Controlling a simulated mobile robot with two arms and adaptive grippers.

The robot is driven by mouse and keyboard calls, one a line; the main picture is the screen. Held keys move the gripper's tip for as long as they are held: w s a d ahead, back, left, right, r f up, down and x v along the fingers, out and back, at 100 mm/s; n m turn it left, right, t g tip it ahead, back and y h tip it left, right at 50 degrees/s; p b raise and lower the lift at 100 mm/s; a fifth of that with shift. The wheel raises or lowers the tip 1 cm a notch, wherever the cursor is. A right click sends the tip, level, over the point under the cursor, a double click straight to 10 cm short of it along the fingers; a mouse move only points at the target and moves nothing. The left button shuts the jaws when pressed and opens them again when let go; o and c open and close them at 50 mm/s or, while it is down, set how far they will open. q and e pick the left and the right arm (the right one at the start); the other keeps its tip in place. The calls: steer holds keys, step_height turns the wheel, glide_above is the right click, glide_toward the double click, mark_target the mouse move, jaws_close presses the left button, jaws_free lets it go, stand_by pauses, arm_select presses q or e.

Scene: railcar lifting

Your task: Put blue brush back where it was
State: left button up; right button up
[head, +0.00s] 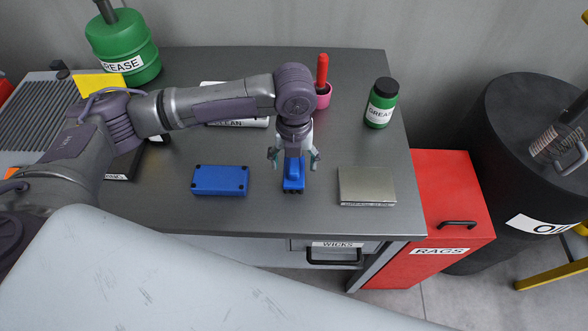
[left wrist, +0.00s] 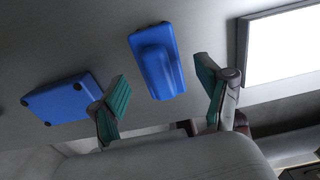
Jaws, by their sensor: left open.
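The blue brush (head: 293,183) lies on the grey table near its front edge. It also shows in the left wrist view (left wrist: 157,62). My left gripper (head: 294,157) is over the brush's far part, with fingers apart on either side. In the left wrist view, the open green-padded fingertips (left wrist: 162,85) stand to the left and right of the brush's near end. I see no contact with it. My right gripper is in neither view.
A blue box (head: 220,180) lies left of the brush, a silver block (head: 366,185) right. Behind stand a pink cup (head: 323,98) with a red-handled tool, and a green bottle (head: 380,105). A red RAGS cabinet (head: 440,190) adjoins the table's right side.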

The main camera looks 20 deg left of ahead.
mark_target(294, 163)
arm_select(q)
step_height(294, 163, up, 8)
steer(key=shift+f+b, duration=0.1)
steer(key=shift+b, duration=0.35)
